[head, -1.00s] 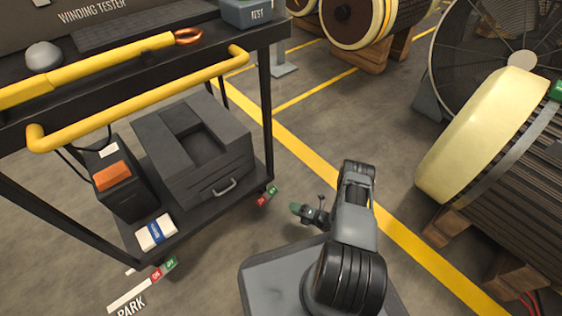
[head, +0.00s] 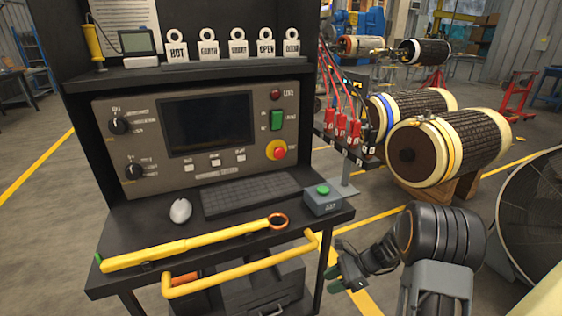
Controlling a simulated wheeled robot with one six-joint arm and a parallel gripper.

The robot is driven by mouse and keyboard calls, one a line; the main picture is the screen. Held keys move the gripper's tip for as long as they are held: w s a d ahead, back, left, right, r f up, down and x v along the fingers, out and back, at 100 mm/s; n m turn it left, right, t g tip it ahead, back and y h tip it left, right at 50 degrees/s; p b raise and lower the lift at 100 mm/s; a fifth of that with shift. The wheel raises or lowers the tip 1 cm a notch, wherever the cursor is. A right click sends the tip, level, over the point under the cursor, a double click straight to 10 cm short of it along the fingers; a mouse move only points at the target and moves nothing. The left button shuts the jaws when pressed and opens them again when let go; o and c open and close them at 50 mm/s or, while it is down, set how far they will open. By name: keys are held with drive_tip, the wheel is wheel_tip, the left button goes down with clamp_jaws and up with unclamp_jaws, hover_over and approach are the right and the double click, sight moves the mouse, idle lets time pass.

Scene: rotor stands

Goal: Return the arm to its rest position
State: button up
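My arm shows at the lower right of the head view, bent, with its thick black joint uppermost and its grey link below. My gripper (head: 341,273) is at the left end of the arm, pointing left, just right of the cart's yellow handle in the picture. It has dark fingers with green tips. I see nothing held in it, but the fingers are too small and overlapped to tell whether they are open or shut.
A black test cart (head: 330,214) stands at left, with a yellow handle (head: 240,272), a yellow rod (head: 185,245), a keyboard (head: 250,194) and a button box (head: 322,200). A wound rotor (head: 470,145) lies on wood behind my arm. A large fan guard (head: 530,215) is at right.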

drive_tip(key=s+r+n+t+h+p, duration=0.1)
drive_tip(key=s+r+n+h+p, duration=0.2)
drive_tip(key=r, duration=1)
drive_tip(key=s+r+n+t+h+p, duration=0.2)
drive_tip(key=s+r+n+h+p, duration=0.2)
drive_tip(key=r+n+p, duration=0.5)
drive_tip(key=s+r+n+t+h+p, duration=0.1)
drive_tip(key=s+r+n+h+p, duration=0.2)
drive_tip(key=r, duration=1.4)
drive_tip(key=s+d+n+p, duration=0.1)
drive_tip(key=s+n+p, duration=0.2)
drive_tip(key=s+p, duration=0.1)
drive_tip(key=shift+t, duration=0.3)
drive_tip(key=shift+r, duration=0.1)
